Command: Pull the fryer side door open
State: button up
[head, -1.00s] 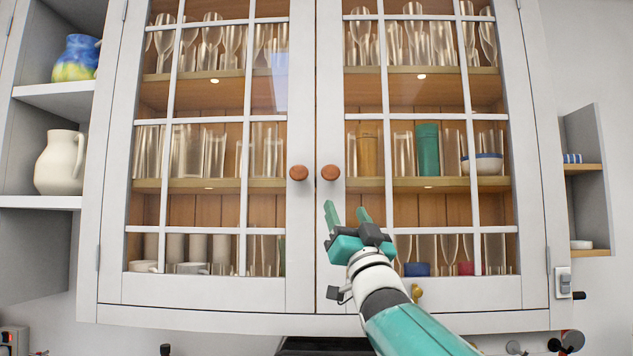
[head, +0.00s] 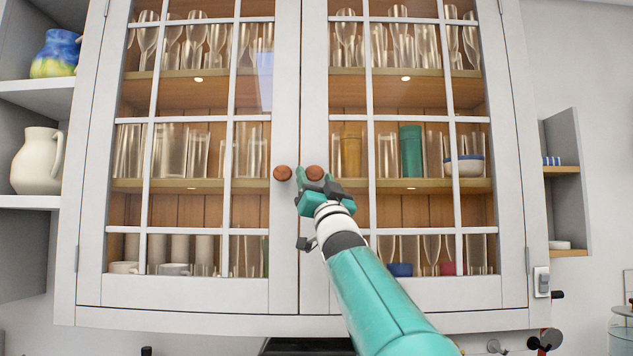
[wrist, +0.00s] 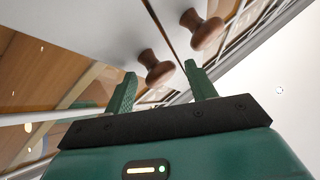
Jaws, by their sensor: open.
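Two white glazed cabinet doors meet in the middle, the left door (head: 285,230) and the right door (head: 314,235). Each has a round brown wooden knob by the seam, the left knob (head: 283,173) and the right knob (head: 315,172). Both doors look shut. No fryer can be made out. My gripper (head: 313,179) is open just in front of and below the right knob in the head view. In the wrist view, one knob (wrist: 158,70) appears between and beyond the open fingertips; the other (wrist: 203,30) is to its upper right. Contact cannot be told.
Glasses and cups fill the shelves behind the panes. Open shelves at left hold a cream jug (head: 38,160) and a blue-yellow jug (head: 57,54). A small open shelf (head: 566,170) is at right. A dark object (head: 305,346) is below the cabinet.

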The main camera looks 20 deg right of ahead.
jog(key=shift+c, duration=0.5)
grip_shut()
jog(key=shift+s, duration=0.15)
